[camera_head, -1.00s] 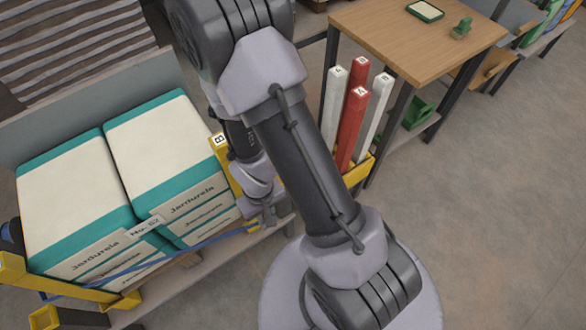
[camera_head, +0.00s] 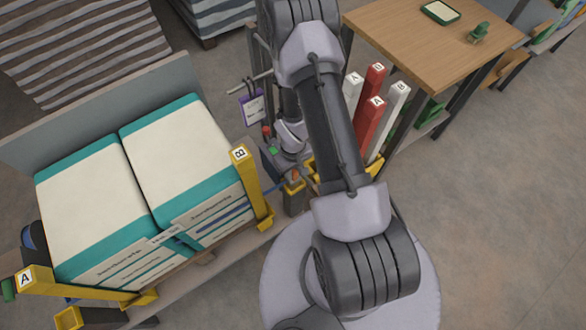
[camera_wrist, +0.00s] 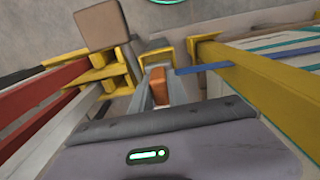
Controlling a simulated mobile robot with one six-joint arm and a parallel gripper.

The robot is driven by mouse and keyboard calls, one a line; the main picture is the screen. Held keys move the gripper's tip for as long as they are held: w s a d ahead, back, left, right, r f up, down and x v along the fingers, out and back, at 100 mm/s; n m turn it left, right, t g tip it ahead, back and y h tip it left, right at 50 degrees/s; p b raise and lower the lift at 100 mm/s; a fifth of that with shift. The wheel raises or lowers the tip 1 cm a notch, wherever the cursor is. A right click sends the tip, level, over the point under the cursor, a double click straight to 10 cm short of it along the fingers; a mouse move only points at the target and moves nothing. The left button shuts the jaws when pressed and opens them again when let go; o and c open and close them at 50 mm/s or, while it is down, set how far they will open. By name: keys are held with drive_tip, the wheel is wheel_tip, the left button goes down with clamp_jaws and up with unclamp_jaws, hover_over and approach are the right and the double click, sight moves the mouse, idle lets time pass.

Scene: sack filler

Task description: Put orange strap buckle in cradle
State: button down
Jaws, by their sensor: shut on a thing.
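The orange strap buckle (camera_wrist: 157,80) sits between the fingers of my gripper (camera_wrist: 159,92) in the wrist view, and the gripper is shut on it. In the head view the orange buckle (camera_head: 295,174) shows as a small spot at my gripper (camera_head: 288,172). A blue strap (camera_wrist: 225,66) runs to the right from the buckle, past a yellow post. A yellow cradle-like bracket (camera_wrist: 137,48) stands just beyond the buckle in the wrist view. In the head view a yellow bracket (camera_head: 293,188) lies right beside my gripper. I cannot tell whether the buckle touches it.
Yellow post B (camera_head: 245,178) and yellow post A (camera_head: 52,282) stand before the teal-and-white sacks (camera_head: 180,160). Red and white posts (camera_head: 374,115) stand close to the right of my arm. A wooden table (camera_head: 430,40) is behind them. Open floor (camera_head: 500,220) lies to the right.

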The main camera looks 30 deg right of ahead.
wheel_tip(320, 180, down, 4)
drive_tip(key=b, duration=0.4)
drive_tip(key=shift+f, duration=0.2)
drive_tip(key=shift+r, duration=0.3)
drive_tip(key=shift+f, duration=0.2)
drive_tip(key=c, duration=1.3)
unclamp_jaws()
wheel_tip(320, 180, up, 13)
drive_tip(key=p, duration=1.2)
drive_tip(key=shift+p, duration=0.35)
drive_tip(key=shift+f, duration=0.3)
